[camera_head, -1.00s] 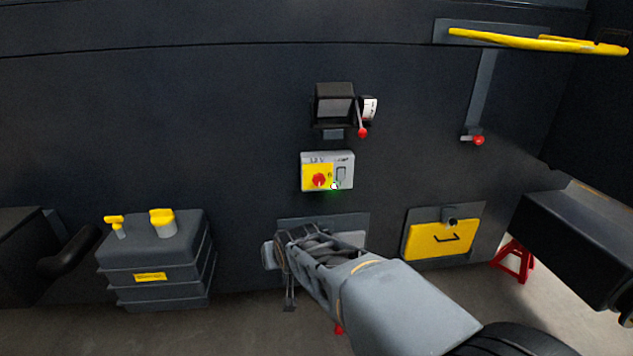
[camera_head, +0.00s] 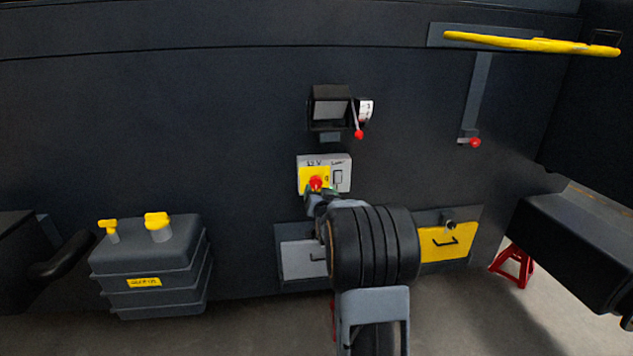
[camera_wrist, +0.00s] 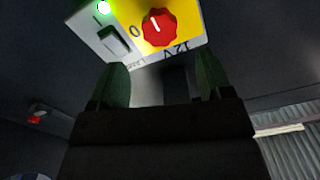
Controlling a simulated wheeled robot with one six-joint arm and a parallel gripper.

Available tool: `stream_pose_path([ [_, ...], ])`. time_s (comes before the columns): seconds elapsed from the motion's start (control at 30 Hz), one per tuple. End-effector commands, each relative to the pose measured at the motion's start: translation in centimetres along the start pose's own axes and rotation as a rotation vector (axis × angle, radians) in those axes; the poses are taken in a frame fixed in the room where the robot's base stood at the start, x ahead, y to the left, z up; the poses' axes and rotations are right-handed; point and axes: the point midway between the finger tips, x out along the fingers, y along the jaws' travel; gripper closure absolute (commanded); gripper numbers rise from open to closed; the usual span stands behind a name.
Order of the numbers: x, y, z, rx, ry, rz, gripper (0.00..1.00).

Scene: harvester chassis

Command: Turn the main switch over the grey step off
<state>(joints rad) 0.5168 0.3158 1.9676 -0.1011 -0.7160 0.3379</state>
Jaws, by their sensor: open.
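The main switch is a red knob (camera_head: 316,183) on a yellow panel marked 12 V, on the dark chassis wall above the grey step (camera_head: 300,259). In the wrist view the red knob (camera_wrist: 160,27) is at the top, upside down, with its white mark pointing up and slightly left. A "0" is printed to its left. My gripper (camera_wrist: 160,74) is open, its two green fingers apart with nothing between them. The knob lies beyond the fingertips, apart from them. In the head view my gripper (camera_head: 320,198) is just below the knob, partly hidden by my arm.
A grey rocker switch (camera_wrist: 114,40) and a lit green lamp (camera_wrist: 103,7) share the box. Above it is a black hooded unit (camera_head: 330,107) with a red-tipped lever (camera_head: 359,133).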

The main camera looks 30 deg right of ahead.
Motion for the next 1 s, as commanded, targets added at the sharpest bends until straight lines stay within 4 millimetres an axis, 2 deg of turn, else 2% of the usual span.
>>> stream_pose_path([
  [0.03,1.1,-0.1,-0.1,0.0,-0.002,0.0,0.27],
  [0.2,4.0,-0.1,-0.1,0.0,-0.001,0.0,0.27],
  [0.4,6.4,0.0,0.0,0.0,-0.002,0.0,0.27],
  [0.6,7.4,0.0,0.0,0.0,-0.001,0.0,0.27],
  [0.9,7.5,0.0,0.0,0.0,-0.001,0.0,0.27],
  [1.0,7.5,0.0,0.0,0.0,-0.001,0.0,0.35],
])
